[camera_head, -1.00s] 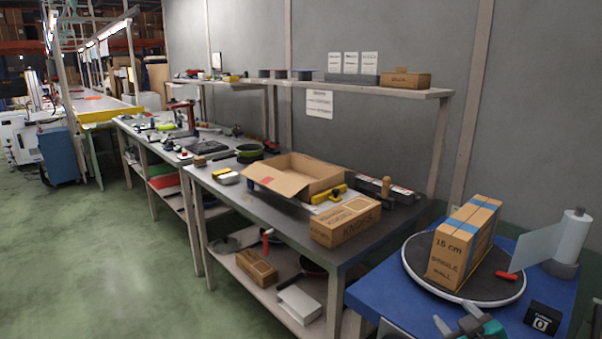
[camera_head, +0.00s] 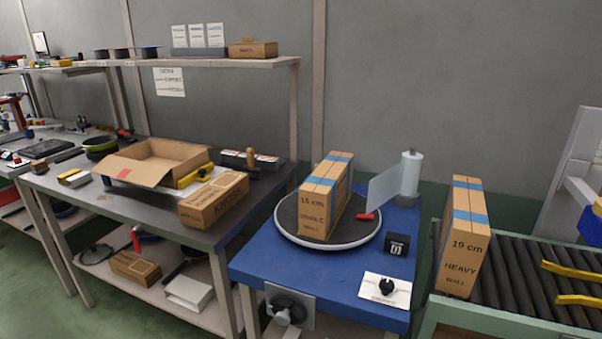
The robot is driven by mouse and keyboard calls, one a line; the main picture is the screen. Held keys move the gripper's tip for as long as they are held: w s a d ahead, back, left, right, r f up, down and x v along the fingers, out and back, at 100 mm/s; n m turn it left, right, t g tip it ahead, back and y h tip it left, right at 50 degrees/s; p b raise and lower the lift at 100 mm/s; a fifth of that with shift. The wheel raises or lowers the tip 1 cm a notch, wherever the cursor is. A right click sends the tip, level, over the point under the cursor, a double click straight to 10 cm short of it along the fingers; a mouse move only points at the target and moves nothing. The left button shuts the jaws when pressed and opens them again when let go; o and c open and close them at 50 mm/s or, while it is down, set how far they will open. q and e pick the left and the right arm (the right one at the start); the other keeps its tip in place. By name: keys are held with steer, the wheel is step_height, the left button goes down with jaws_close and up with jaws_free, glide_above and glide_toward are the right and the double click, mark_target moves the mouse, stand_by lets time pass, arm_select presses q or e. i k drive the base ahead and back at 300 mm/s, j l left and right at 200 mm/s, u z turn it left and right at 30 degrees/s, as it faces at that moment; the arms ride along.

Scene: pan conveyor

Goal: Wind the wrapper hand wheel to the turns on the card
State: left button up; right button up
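The wrapper's round turntable (camera_head: 290,226) on the blue table (camera_head: 262,262) carries an upright carton (camera_head: 313,216) marked 15 cm with blue tape bands. A clear film sheet runs from the white film roll (camera_head: 410,174) beside it; a red handle (camera_head: 364,216) sits by the turntable's rim. A small black counter (camera_head: 397,245) shows a character like a 5. The hand wheel (camera_head: 287,307), dark with a pale knob, sits on a grey plate at the table's front edge. Neither gripper is in view.
A grey bench (camera_head: 150,212) with an open carton (camera_head: 150,170) and a KNOBS box (camera_head: 213,200) stands at the left.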

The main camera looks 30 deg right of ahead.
mark_target(283, 318)
steer(key=i+j, duration=0.15)
steer(key=j, duration=0.25)
steer(key=i+j, duration=0.15)
steer(key=j, duration=0.25)
steer(key=i+j, duration=0.2)
steer(key=j, duration=0.2)
steer(key=i+j, duration=0.15)
steer(key=j, duration=0.25)
steer(key=j+z, duration=0.15)
steer(key=z, duration=1.5)
steer(key=i+j, duration=0.05)
steer(key=j, duration=0.05)
